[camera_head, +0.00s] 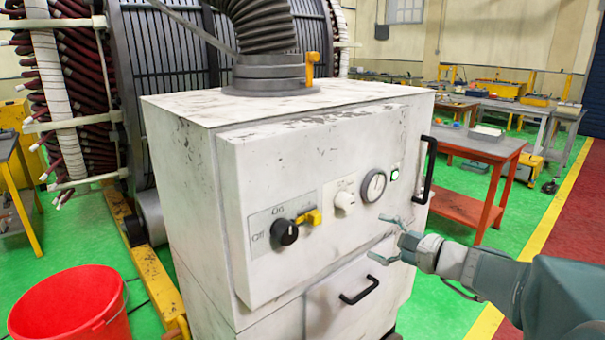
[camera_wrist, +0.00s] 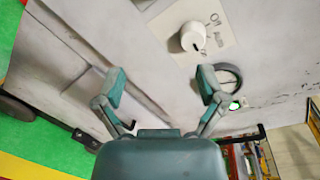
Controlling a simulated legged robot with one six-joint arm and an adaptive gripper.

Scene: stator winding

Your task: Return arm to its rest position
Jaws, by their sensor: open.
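My gripper (camera_head: 388,241) is at the right in the head view, in front of the lower right of the white cabinet's (camera_head: 250,160) front panel. Its fingers are spread with nothing between them. In the wrist view the two open fingers of my gripper (camera_wrist: 160,88) point at the panel. A white knob (camera_wrist: 193,37) and a round gauge (camera_wrist: 229,75) lie beyond the right finger there. I cannot tell whether the fingertips touch the panel.
The cabinet has a black selector knob (camera_head: 284,232), a yellow lever (camera_head: 311,217), a black vertical handle (camera_head: 427,170) and a drawer handle (camera_head: 359,290). A red bucket (camera_head: 70,300) stands at lower left. A red-legged table (camera_head: 481,150) stands behind at right. Green floor is open between.

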